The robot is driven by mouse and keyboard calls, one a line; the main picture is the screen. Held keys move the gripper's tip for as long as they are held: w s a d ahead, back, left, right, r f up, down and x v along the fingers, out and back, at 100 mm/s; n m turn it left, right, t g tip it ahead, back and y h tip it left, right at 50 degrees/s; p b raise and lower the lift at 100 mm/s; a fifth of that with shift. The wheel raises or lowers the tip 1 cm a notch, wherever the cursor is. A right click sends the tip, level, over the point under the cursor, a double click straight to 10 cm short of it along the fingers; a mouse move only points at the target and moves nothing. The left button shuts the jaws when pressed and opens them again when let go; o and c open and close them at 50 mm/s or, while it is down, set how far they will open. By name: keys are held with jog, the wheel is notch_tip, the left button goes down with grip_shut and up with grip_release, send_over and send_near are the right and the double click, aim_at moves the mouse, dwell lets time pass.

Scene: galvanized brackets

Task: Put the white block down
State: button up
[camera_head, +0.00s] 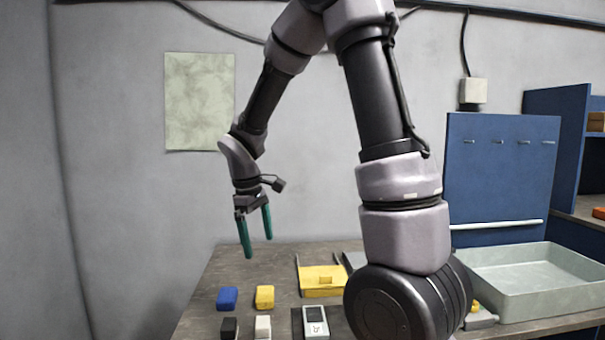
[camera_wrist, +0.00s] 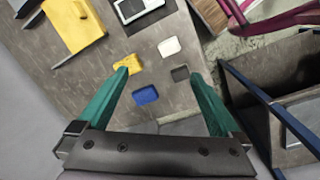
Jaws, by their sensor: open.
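The white block (camera_head: 263,327) stands on the workbench near its front edge, between a dark block and a small display device. It also shows in the wrist view (camera_wrist: 169,46), lying free on the bench with nothing touching it. My gripper (camera_head: 257,248) is open and empty, held in the air above the far left part of the bench. Its two green fingers show in the wrist view (camera_wrist: 161,80), spread wide and apart from every block.
Near the white block are a blue block (camera_head: 227,298), a yellow block (camera_head: 265,296) and a dark block (camera_head: 229,328). A device with a screen (camera_head: 315,322) and a yellow case (camera_head: 321,281) lie to the right. A grey tray (camera_head: 520,285) stands at the far right.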

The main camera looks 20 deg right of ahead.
jog(key=s+d+r+m+t+y, duration=0.2)
jog(key=s+r+m, duration=0.4)
jog(key=r, duration=0.3)
jog(key=s+d+r+m+t+y, duration=0.1)
jog(key=s+d+r+m+t, duration=0.3)
jog(key=s+r, duration=0.4)
jog(key=shift+s+r+m+t+y, duration=0.2)
jog(key=shift+r+m+t+y, duration=0.25)
jog(key=shift+r+m, duration=0.6)
jog(key=shift+f, duration=0.15)
